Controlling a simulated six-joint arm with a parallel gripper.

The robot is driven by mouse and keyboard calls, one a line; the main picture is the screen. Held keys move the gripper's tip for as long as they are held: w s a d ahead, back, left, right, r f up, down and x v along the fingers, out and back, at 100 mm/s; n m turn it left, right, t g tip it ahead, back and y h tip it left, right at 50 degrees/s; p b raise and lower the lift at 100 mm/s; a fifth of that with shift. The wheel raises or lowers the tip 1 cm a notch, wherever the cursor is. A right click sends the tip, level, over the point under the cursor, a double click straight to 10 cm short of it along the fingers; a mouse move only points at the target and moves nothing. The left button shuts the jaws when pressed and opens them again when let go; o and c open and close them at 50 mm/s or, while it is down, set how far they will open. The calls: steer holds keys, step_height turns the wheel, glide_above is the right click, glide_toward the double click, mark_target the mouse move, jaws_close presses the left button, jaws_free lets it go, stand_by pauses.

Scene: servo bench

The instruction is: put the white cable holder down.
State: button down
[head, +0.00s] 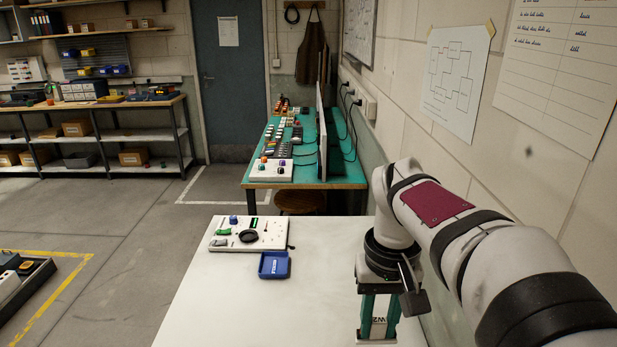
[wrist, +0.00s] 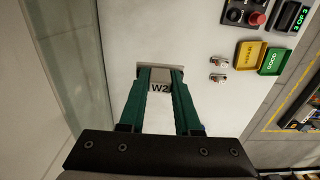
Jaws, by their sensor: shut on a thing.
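The white cable holder, a pale block marked W2 (head: 378,321), is between the green fingers of my gripper (head: 377,330) at the right side of the white table (head: 260,310). In the wrist view the holder (wrist: 159,88) shows its W2 label between both fingertips, and my gripper (wrist: 160,76) is shut on it. The gripper points down. The holder's lower end is close to the tabletop in the head view; I cannot tell whether it touches.
A control board (head: 248,233) and a blue tray (head: 274,265) are at the table's far end. The wrist view shows a yellow tray (wrist: 249,55), a green tray (wrist: 273,61), two small metal parts (wrist: 218,70) and a red button (wrist: 256,18). The middle of the table is clear.

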steer(key=w+a+f+n, duration=0.4)
steer(key=a+f+n, duration=0.15)
steer(key=a, duration=0.45)
steer(key=w+a+f+n, duration=0.45)
steer(key=a+n, duration=0.25)
steer(key=a, duration=0.2)
steer(key=s+a+f+n, duration=0.1)
steer(key=a+f+n, duration=0.1)
steer(key=a+f, duration=0.2)
steer(key=s+a+f+n, duration=0.1)
steer(key=a+f, duration=0.3)
steer(key=a, duration=0.7)
steer(key=s+a+f+n, duration=0.2)
steer(key=a+f+n, duration=0.1)
steer(key=a+f, duration=0.2)
steer(key=shift+a+n, duration=0.35)
steer(key=shift+a, duration=0.8)
step_height(320, 180, down, 4)
steer(key=shift+s+a+r, duration=0.1)
steer(key=shift+a+r, duration=0.05)
steer(key=shift+r, duration=0.1)
steer(key=shift+f, duration=0.4)
steer(key=c, duration=0.6)
jaws_free()
